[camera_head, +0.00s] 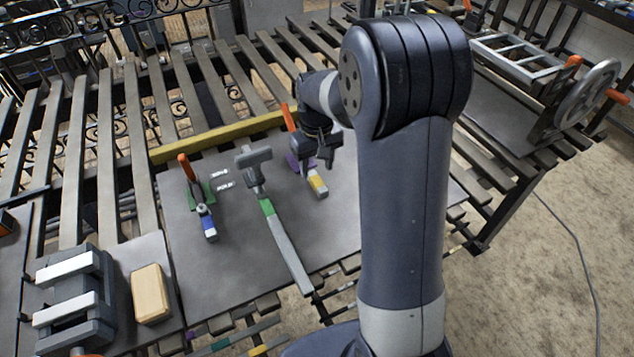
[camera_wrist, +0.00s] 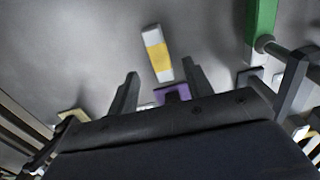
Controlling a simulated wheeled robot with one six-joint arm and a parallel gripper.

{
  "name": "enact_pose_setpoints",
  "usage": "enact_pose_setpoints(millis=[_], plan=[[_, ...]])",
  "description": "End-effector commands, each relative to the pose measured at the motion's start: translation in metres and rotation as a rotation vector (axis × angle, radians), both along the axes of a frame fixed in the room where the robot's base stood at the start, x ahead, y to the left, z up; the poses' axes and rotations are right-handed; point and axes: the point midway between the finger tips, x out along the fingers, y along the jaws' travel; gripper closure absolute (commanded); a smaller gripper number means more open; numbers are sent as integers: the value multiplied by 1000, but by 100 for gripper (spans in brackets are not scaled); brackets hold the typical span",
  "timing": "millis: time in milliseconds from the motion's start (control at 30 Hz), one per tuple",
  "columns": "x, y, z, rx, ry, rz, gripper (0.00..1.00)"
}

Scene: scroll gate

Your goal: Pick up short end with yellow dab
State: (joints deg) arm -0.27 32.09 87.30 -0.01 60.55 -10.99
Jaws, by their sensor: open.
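The short end with the yellow dab (camera_head: 318,184) is a pale grey bar with a yellow band, sticking out from a purple clamp base (camera_head: 293,160) on the grey plate. In the wrist view the same yellow-banded short end (camera_wrist: 157,54) lies ahead of and between the fingers, with the purple base (camera_wrist: 173,94) nearer the palm. My gripper (camera_head: 319,157) is above the purple clamp, partly hiding it. In the wrist view my gripper (camera_wrist: 160,72) is open, one finger on each side of the bar's line, with nothing between them clearly gripped.
A long bar with a green band (camera_head: 267,207) lies left of the gripper, under a grey clamp head (camera_head: 253,157). Farther left is an orange-handled clamp with a blue-banded end (camera_head: 209,225). A wooden block (camera_head: 150,294) and a grey vise (camera_head: 70,290) stand front left.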

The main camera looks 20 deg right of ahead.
Motion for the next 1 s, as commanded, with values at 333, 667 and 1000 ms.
enact_pose_setpoints(millis=[333,667,1000], plan=[[-1,-1,-44,0,3,0,52],[-1,-1,-45,0,1,0,60],[-1,-1,-45,0,1,0,88]])
